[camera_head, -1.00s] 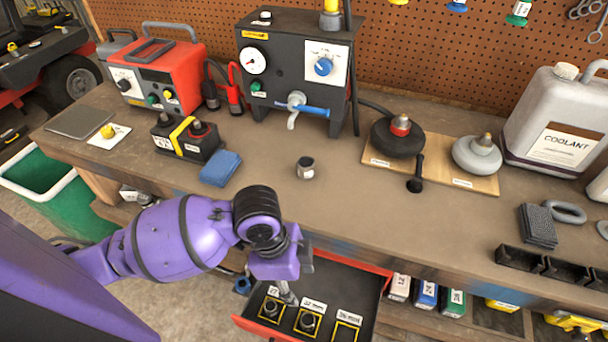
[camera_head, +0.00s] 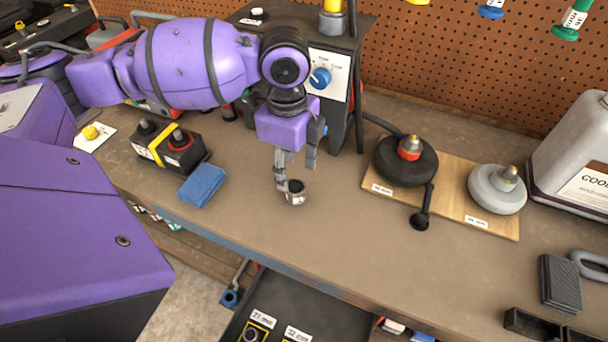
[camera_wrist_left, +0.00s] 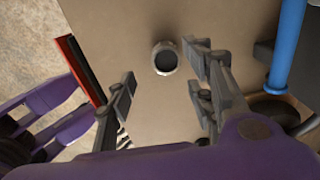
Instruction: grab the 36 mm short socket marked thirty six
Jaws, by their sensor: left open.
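A short grey metal socket (camera_head: 297,197) with a dark open top stands upright on the workbench. Its label is too small to read. It also shows in the left wrist view (camera_wrist_left: 164,58), as a round opening between and slightly beyond the fingertips. My left gripper (camera_head: 296,180) points down at the socket, its fingers spread to either side. In the head view one finger overlaps the socket's left edge; I cannot tell whether they touch. In the left wrist view the open jaws (camera_wrist_left: 160,68) hold nothing.
An open drawer (camera_head: 290,310) below the bench edge holds labelled sockets. A blue cloth (camera_head: 203,185) and a black battery box (camera_head: 168,148) lie left. A wooden board (camera_head: 450,196) with round weights lies right.

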